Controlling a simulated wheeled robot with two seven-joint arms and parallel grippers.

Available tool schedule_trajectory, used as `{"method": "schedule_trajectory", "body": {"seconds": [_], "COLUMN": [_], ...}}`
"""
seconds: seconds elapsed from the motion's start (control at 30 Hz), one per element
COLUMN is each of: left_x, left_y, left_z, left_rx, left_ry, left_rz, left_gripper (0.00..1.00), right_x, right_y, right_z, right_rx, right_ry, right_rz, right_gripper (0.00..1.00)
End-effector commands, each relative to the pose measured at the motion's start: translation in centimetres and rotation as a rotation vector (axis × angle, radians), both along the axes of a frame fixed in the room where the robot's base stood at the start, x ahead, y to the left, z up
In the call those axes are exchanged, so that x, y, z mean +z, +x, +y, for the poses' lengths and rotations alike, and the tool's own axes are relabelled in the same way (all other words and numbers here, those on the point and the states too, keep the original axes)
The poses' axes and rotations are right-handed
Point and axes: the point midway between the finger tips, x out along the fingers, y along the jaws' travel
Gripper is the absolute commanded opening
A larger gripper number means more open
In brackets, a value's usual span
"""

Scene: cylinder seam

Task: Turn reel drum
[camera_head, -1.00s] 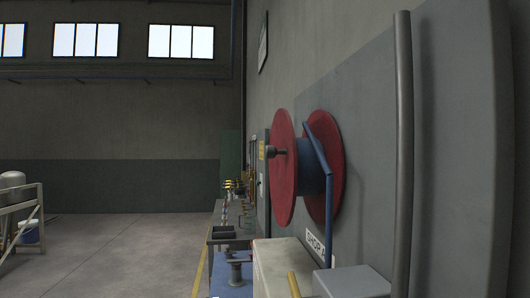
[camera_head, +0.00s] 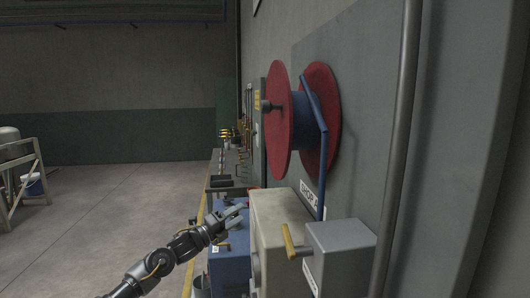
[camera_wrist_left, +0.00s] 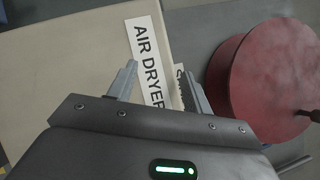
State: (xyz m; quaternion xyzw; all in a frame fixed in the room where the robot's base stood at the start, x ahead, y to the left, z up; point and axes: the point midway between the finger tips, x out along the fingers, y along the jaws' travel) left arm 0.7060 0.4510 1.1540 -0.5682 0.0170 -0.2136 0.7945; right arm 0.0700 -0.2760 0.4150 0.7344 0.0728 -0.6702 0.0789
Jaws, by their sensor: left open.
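The reel drum has two red discs (camera_head: 278,122) on a blue hub (camera_head: 303,120), mounted on the grey wall panel at the right of the head view. A dark crank knob (camera_head: 268,106) sticks out from its near disc. A blue bar (camera_head: 313,88) runs across the reel's side. In the left wrist view a red disc (camera_wrist_left: 272,80) and its dark knob (camera_wrist_left: 308,114) show at the right. My left gripper (camera_head: 237,213) is open and empty, below and left of the reel, apart from it. Its fingers (camera_wrist_left: 160,90) show in the wrist view over a label. My right gripper is not in view.
A beige cabinet (camera_head: 276,222) and a grey box (camera_head: 340,255) with a yellow handle (camera_head: 288,241) stand below the reel. An "AIR DRYER" label (camera_wrist_left: 147,60) is in front of the left gripper. A grey pipe (camera_head: 402,140) stands right. Open floor (camera_head: 110,220) lies left.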

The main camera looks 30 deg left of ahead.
Motion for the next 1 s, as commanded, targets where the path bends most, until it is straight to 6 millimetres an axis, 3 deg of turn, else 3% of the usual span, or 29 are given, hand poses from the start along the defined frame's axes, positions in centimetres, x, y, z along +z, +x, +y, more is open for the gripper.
{"method": "schedule_trajectory", "body": {"seconds": [0.03, 0.1, 0.2, 0.33, 0.43, 0.6, 0.77, 1.0], "left_x": [6.1, 12.6, 20.3, 27.0, 29.8, 31.5, 31.8, 33.7], "left_y": [-0.9, -2.7, -6.1, -10.6, -13.2, -15.1, -15.1, -13.3], "left_z": [-0.5, -1.7, -3.4, -5.6, -6.8, -7.7, -8.0, -10.4], "left_rx": [-0.028, -0.060, -0.091, -0.114, -0.122, -0.127, -0.127, -0.128], "left_ry": [0.103, 0.242, 0.428, 0.629, 0.735, 0.814, 0.816, 0.811], "left_rz": [-0.110, -0.251, -0.438, -0.635, -0.735, -0.809, -0.814, -0.814], "left_gripper": [0.50, 0.50, 0.50, 0.50, 0.50, 0.50, 0.50, 0.50], "right_x": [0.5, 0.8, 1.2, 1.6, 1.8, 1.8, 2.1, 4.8], "right_y": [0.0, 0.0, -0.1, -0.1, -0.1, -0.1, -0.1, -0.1], "right_z": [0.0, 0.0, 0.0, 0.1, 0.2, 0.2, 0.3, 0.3], "right_rx": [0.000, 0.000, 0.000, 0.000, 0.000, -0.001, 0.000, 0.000], "right_ry": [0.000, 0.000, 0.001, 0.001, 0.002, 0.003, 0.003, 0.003], "right_rz": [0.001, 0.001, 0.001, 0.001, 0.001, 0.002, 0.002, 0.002], "right_gripper": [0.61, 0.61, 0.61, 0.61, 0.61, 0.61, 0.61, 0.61]}}
